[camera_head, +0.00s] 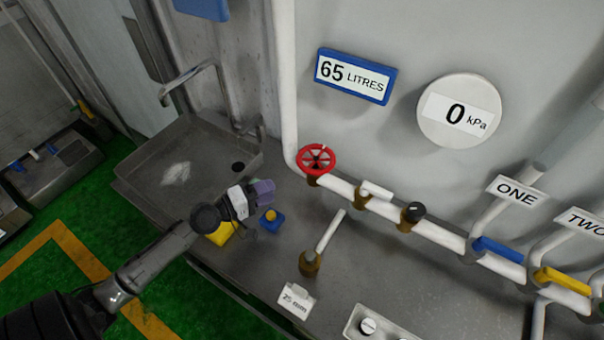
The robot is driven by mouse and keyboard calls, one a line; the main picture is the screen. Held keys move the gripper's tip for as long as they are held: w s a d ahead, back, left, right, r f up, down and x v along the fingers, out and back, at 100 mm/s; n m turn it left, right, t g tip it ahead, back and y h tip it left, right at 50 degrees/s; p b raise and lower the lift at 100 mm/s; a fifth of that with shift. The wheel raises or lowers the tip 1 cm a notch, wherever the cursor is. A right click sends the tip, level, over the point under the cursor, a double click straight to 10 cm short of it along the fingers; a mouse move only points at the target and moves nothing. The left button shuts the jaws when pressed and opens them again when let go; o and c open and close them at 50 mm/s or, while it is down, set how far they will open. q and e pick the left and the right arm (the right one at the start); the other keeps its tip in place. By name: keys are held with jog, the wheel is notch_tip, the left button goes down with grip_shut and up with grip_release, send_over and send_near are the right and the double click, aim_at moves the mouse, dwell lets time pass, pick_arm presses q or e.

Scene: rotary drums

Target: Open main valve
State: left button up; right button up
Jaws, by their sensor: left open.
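A red handwheel valve (316,159), which looks like the main valve, sits on a white pipe along the grey wall at the back of the bench. My left gripper (258,205) is open over the bench, to the left of and nearer than the red wheel, and apart from it. A purple block-like shape (263,190) shows at the gripper's end; I cannot tell whether it is part of the gripper or a thing beyond it. My right gripper is not in view.
A blue block with a yellow knob (271,221) and a yellow object (221,234) lie near my left gripper. A sink (140,165) with a tap (186,76) is at left. Blue (498,249) and yellow (562,281) levers are at right.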

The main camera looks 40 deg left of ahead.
aim_at(303, 159)
pick_arm(q)
jog(key=w+n, duration=0.1)
jog(key=w, duration=0.5)
jog(key=w+n+t+y+p, duration=0.1)
jog(key=w, duration=0.6)
jog(key=shift+a+p, duration=0.2)
jog(key=shift+p, duration=0.1)
jog(key=shift+x, duration=0.85)
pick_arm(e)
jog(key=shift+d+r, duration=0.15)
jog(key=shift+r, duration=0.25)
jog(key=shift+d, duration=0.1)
